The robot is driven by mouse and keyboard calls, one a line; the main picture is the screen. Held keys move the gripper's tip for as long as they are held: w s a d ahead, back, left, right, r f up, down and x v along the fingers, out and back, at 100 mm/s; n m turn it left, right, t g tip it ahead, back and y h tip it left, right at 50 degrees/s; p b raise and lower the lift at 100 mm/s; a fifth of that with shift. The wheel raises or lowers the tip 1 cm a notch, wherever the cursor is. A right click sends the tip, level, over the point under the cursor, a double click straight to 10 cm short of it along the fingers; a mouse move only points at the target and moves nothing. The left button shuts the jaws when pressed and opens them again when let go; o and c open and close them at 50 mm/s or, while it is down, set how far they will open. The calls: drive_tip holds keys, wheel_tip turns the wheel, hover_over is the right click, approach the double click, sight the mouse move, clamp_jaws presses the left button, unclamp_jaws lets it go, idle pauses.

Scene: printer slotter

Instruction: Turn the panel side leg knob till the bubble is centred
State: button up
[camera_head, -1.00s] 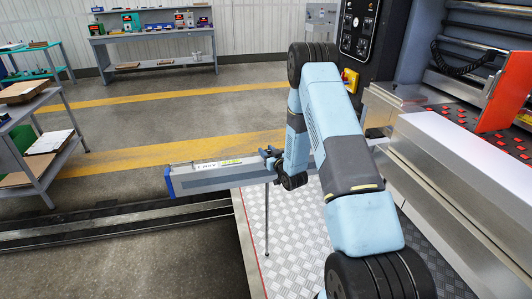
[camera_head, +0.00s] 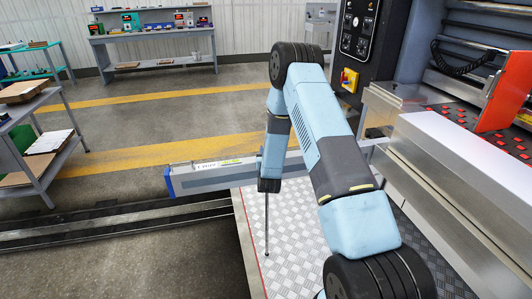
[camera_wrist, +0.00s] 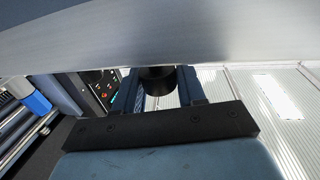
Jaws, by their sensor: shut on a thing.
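The long grey side arm (camera_head: 205,180) stretches leftward from the machine, with a blue end cap. On its top lies a pale strip with a yellow-green patch (camera_head: 231,161). The bubble is too small to make out. A thin leg (camera_head: 267,225) drops from the side arm to the tread-plate floor. In the wrist view, a black round knob (camera_wrist: 157,75) sits under the grey side arm (camera_wrist: 200,35). My gripper (camera_wrist: 157,88) has one finger on each side of this knob and is shut on it. In the head view my wrist hides the knob.
The machine's black control panel (camera_head: 358,30) with a red and yellow switch (camera_head: 349,80) stands behind my arm. A metal-topped bed (camera_head: 465,180) and an orange plate (camera_head: 505,92) are at the right. A shelf rack (camera_head: 45,165) is at the left. Open floor lies between.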

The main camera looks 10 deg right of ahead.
drive_tip(key=m+g+h, duration=0.1)
drive_tip(key=h, duration=0.1)
drive_tip(key=m+g+h, duration=0.1)
drive_tip(key=m+h, duration=0.1)
drive_tip(key=h, duration=0.1)
drive_tip(key=shift+a+m, duration=0.15)
drive_tip(key=shift+m, duration=0.15)
drive_tip(key=shift+m+g+h, duration=2)
drive_tip(key=shift+h, duration=0.5)
drive_tip(key=shift+m+g, duration=0.3)
drive_tip(key=o, duration=1)
drive_tip(key=shift+c, duration=0.2)
drive_tip(key=v, duration=1.3)
drive_tip(key=shift+s+a+f, duration=0.15)
drive_tip(key=shift+a+f, duration=0.1)
